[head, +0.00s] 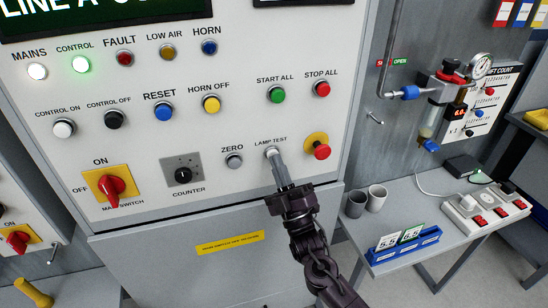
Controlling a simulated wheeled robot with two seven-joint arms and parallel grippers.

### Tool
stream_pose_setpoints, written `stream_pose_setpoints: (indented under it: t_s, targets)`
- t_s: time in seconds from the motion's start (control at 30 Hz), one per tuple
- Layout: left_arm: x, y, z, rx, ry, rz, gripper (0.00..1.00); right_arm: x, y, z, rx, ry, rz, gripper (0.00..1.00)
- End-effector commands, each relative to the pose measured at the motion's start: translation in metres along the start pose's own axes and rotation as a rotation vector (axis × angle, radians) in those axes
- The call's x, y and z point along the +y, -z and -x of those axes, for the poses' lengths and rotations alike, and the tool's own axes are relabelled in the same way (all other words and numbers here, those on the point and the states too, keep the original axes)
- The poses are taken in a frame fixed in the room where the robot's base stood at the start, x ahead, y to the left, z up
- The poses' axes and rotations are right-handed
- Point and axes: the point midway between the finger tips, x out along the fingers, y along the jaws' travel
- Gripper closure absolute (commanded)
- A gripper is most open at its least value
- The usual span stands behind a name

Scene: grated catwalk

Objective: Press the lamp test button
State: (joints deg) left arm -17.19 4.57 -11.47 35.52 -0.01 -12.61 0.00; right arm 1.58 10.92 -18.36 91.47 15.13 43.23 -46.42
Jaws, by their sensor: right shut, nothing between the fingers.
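The lamp test button (270,151) is on the grey control panel (225,115), under the label LAMP TEST. Only a pale part of it shows; the rest is hidden behind my right gripper. My right gripper (273,158) is shut and empty, its fingertips at the button from below. I cannot tell if they touch it or if it is pushed in. The MAINS lamp (37,71) shines white and the CONTROL lamp (81,64) shines green. The FAULT lamp (125,58), LOW AIR lamp (168,52) and HORN lamp (210,47) look unlit. My left gripper is not in view.
The grey ZERO button (234,160) is close left of my fingertips. A red mushroom button (321,150) on a yellow ring is close right. The START ALL button (277,95) is above. A side table (420,255) with two cups (378,197) stands at the right.

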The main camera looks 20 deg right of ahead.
Motion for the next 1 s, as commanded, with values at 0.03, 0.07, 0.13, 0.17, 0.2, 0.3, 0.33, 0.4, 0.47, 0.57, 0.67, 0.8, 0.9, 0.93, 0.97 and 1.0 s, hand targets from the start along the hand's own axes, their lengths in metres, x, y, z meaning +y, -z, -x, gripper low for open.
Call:
stream_pose_setpoints:
  t_s: [0.03, 0.07, 0.13, 0.17, 0.2, 0.3, 0.33, 0.4, 0.47, 0.57, 0.67, 0.8, 0.9, 0.93, 0.97, 1.0]
  targets:
    - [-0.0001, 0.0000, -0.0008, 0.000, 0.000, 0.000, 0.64, -0.0005, -0.0005, -0.0006, 0.000, 0.000, 0.000, 1.00]
    - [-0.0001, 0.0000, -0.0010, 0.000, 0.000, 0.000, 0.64, -0.0006, -0.0007, -0.0009, 0.000, 0.000, 0.000, 1.00]
    - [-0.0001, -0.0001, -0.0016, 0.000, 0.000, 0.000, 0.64, -0.0010, -0.0011, -0.0015, 0.000, -0.001, 0.000, 1.00]
    - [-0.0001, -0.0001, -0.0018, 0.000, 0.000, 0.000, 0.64, -0.0012, -0.0013, -0.0018, 0.000, -0.001, 0.000, 1.00]
    - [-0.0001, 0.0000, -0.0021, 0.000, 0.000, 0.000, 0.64, -0.0014, -0.0015, -0.0021, 0.000, -0.001, 0.000, 1.00]
    - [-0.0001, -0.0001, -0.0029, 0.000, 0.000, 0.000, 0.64, -0.0020, -0.0022, -0.0029, 0.000, -0.001, 0.000, 1.00]
    - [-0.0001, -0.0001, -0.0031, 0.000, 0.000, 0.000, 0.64, -0.0022, -0.0024, -0.0032, 0.000, -0.001, 0.000, 1.00]
    - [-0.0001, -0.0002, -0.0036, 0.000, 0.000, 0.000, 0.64, -0.0027, -0.0028, -0.0037, 0.000, 0.000, 0.000, 1.00]
    - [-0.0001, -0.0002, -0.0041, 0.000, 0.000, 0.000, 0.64, -0.0031, -0.0032, -0.0041, 0.000, 0.000, 0.000, 1.00]
    - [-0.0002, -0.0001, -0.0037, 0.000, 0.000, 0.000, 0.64, -0.0029, -0.0032, -0.0044, -0.001, 0.000, 0.000, 1.00]
    - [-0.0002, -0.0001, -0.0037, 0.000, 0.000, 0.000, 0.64, -0.0029, -0.0032, -0.0044, -0.001, 0.000, 0.000, 1.00]
    - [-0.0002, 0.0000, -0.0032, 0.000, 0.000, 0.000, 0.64, -0.0025, -0.0029, -0.0040, -0.001, 0.000, 0.000, 1.00]
    - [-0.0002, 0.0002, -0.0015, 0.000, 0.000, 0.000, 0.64, -0.0009, -0.0014, -0.0024, -0.001, 0.000, 0.000, 1.00]
    - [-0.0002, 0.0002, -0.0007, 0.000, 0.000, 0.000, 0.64, -0.0001, -0.0007, -0.0015, -0.001, 0.000, 0.000, 1.00]
    - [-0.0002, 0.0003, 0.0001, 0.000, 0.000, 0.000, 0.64, 0.0006, 0.0000, -0.0004, -0.001, 0.001, 0.000, 1.00]
    - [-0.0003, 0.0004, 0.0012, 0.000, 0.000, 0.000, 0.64, 0.0016, 0.0011, 0.0014, -0.001, 0.001, 0.000, 1.00]
